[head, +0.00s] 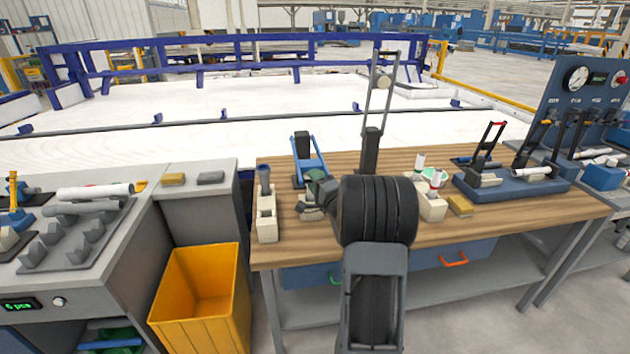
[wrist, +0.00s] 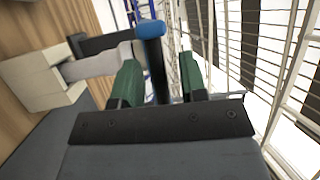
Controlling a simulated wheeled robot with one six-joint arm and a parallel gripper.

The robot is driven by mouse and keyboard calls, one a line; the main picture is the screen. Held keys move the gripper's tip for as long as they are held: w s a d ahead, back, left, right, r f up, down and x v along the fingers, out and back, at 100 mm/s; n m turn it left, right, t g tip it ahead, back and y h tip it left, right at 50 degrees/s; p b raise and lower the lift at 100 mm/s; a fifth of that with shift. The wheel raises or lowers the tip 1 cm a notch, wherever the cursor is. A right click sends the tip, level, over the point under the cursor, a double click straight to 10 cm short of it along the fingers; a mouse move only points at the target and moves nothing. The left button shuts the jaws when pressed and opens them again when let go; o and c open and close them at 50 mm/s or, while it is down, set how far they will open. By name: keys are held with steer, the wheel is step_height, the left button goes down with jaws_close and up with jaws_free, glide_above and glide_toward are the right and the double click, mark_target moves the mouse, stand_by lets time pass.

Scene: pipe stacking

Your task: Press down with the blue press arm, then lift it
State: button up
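The blue press arm (head: 308,150) stands raised on its press at the left part of the wooden workbench (head: 420,160). My gripper (head: 318,186) is at the front of the press, low over the bench, partly hidden by my own wrist. In the wrist view my gripper's two green fingers (wrist: 162,82) are apart. The blue press arm (wrist: 152,32) shows between them, with a visible gap to the finger on the right. I see no firm grip on it. The press base (wrist: 35,78) shows pale at the left of the wrist view.
A pale holder with a grey-blue piece (head: 267,215) stands left of the press. Pale blocks with white pipes (head: 431,200) and a blue fixture (head: 510,185) are to the right. A yellow bin (head: 203,300) stands on the floor at left, beside a grey station (head: 120,240).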

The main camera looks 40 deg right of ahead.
steer(key=shift+w, duration=0.1)
jaws_close()
stand_by(0.4)
